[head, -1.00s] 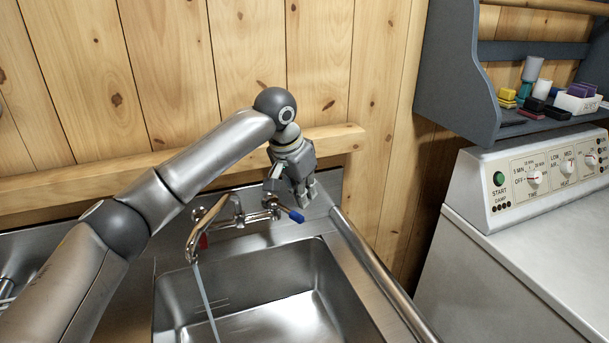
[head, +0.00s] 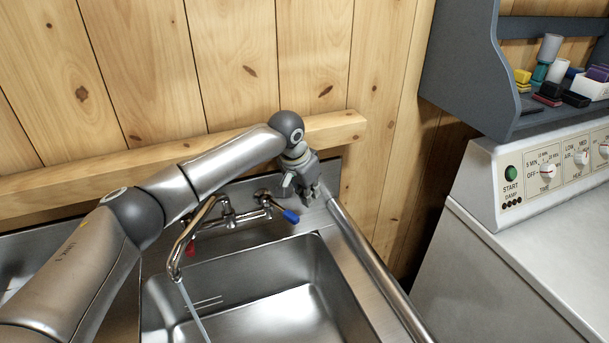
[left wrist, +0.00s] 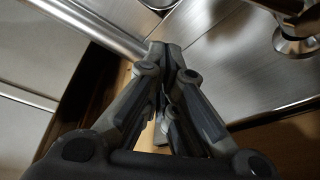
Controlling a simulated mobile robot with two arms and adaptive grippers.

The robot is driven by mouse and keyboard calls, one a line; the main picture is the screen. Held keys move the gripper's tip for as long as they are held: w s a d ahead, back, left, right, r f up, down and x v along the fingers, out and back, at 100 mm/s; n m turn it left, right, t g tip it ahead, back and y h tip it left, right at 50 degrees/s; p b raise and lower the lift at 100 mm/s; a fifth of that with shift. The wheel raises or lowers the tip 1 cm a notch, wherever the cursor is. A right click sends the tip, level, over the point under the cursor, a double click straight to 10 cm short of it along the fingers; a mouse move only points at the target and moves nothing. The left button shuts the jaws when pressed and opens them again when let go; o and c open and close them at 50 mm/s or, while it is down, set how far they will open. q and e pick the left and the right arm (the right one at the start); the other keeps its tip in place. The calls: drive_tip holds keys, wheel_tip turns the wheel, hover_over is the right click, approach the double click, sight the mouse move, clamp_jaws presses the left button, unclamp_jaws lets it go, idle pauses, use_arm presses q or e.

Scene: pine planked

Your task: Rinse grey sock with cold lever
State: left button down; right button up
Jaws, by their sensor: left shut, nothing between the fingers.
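The cold lever, with a blue tip (head: 291,216), sits at the right end of the wall-mounted tap (head: 232,214). A red-tipped lever (head: 191,249) is at the tap's left. A stream of water (head: 190,310) runs from the spout into the steel sink (head: 275,310). My left gripper (head: 309,202) is just right of the blue lever, above the sink's back right corner. Its fingers are together and empty in the left wrist view (left wrist: 166,52). No grey sock shows in any view. My right gripper is not in view.
A steel rail (head: 375,265) runs along the sink's right side. A white dryer (head: 530,240) with knobs and a green start button stands further right. A grey-blue shelf (head: 465,70) with small items is above it. A wooden wall is close behind the tap.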

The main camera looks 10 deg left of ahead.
use_arm(q)
drive_tip(key=shift+s+a+r+p, duration=0.1)
drive_tip(key=shift+s+a+p, duration=0.35)
drive_tip(key=shift+s, duration=0.5)
drive_tip(key=shift+s+a+r+p, duration=0.1)
drive_tip(key=shift+s+a+p, duration=0.15)
drive_tip(key=shift+s+a, duration=0.45)
drive_tip(key=shift+s+d, duration=0.2)
drive_tip(key=shift+s, duration=0.05)
